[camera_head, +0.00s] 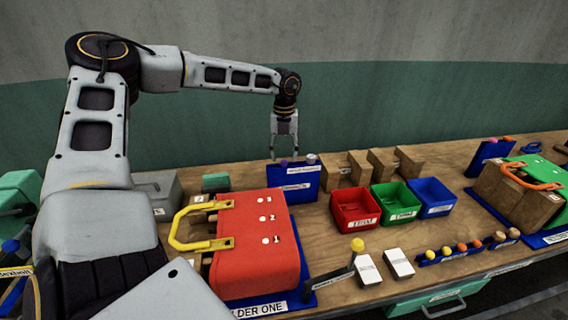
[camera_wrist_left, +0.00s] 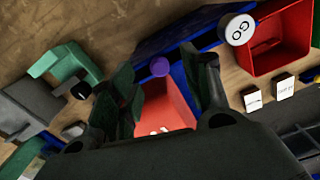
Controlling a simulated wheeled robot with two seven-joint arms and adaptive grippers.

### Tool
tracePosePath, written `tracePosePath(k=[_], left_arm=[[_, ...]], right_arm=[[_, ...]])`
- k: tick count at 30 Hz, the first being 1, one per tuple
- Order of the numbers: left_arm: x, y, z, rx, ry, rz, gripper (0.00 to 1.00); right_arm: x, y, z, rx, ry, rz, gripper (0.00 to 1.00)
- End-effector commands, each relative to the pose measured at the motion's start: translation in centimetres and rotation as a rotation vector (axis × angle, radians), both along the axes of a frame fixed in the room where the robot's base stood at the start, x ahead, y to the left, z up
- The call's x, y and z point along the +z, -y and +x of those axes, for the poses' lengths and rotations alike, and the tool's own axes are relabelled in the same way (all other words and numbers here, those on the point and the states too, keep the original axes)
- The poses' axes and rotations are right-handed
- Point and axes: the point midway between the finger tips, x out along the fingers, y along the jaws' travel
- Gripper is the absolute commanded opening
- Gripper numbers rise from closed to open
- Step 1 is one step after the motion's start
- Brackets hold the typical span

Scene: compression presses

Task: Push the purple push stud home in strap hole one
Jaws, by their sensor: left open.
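The purple push stud (camera_head: 284,163) stands on top of a blue stand (camera_head: 294,182) at the back of the bench. It also shows in the left wrist view (camera_wrist_left: 160,67), between my fingers and beyond them. My left gripper (camera_head: 284,157) points down over the stud with its fingers spread, and I cannot tell how close it is. The red case (camera_head: 250,262) with a yellow handle (camera_head: 190,232) sits in front. Its top carries white spots beside the numbers 1 (camera_head: 277,239), 2 and 3; I cannot tell whether these are the strap holes. My right gripper is not in view.
A pale round piece marked GO (camera_wrist_left: 236,30) stands beside the stud on the blue stand. Red (camera_head: 353,223), green (camera_head: 397,214) and blue (camera_head: 434,209) bins stand to the right, with wooden blocks (camera_head: 347,168) behind. A lever with a yellow knob (camera_head: 357,244) rises right of the case.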

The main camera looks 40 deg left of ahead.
Motion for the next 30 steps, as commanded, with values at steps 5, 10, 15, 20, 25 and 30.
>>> tracePosePath(k=[5,10,15,20,25,30], left_arm=[[-1.7,0.0,-0.2,0.001,-0.002,-0.001,0.48],[-2.5,0.0,-0.1,0.001,0.000,0.000,0.48],[-2.6,0.0,-0.1,0.001,0.000,0.000,0.48],[-2.6,0.0,-0.1,0.001,0.000,0.000,0.48],[-2.6,0.0,-0.1,0.001,0.000,0.000,0.48],[-2.6,0.0,-0.1,0.001,0.000,0.000,0.27]], right_arm=[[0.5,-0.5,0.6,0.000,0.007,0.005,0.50],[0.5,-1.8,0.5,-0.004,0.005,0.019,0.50],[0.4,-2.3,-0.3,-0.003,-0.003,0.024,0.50],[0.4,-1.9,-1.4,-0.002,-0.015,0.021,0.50],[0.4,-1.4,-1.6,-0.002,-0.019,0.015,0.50],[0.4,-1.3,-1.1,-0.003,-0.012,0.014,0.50]])
